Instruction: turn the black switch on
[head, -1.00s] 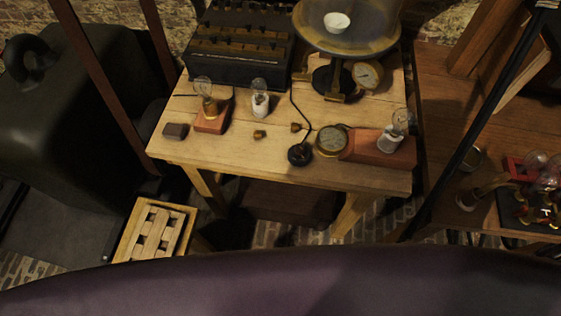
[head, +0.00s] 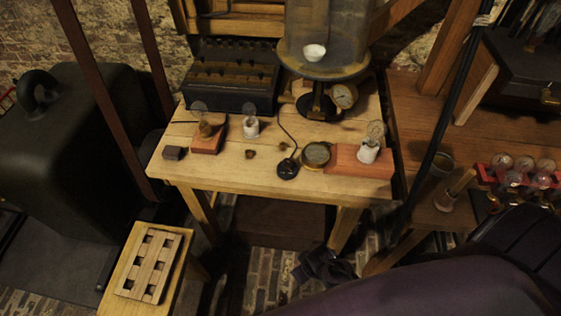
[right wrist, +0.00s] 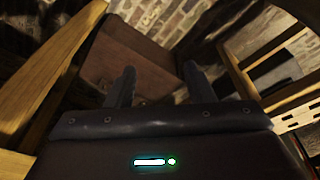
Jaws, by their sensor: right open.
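The black switch (head: 288,168) is a small round black piece near the front edge of the wooden table (head: 250,181), with a dark cord running back from it. Its lever position is too small to tell. My right gripper (right wrist: 161,80) is open and empty in the right wrist view, its two dark fingers apart. In the head view a dark shape that looks like my right gripper (head: 325,267) is low in front of the table, below and to the right of the switch. The switch does not show in the right wrist view. My left gripper is not in view.
A round brass gauge (head: 316,155) sits close right of the switch, beside a red block (head: 345,165) with a bulb. Small brass pieces (head: 250,154) lie to its left. A bell-jar stand (head: 320,68) and dark battery box (head: 230,80) stand behind.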

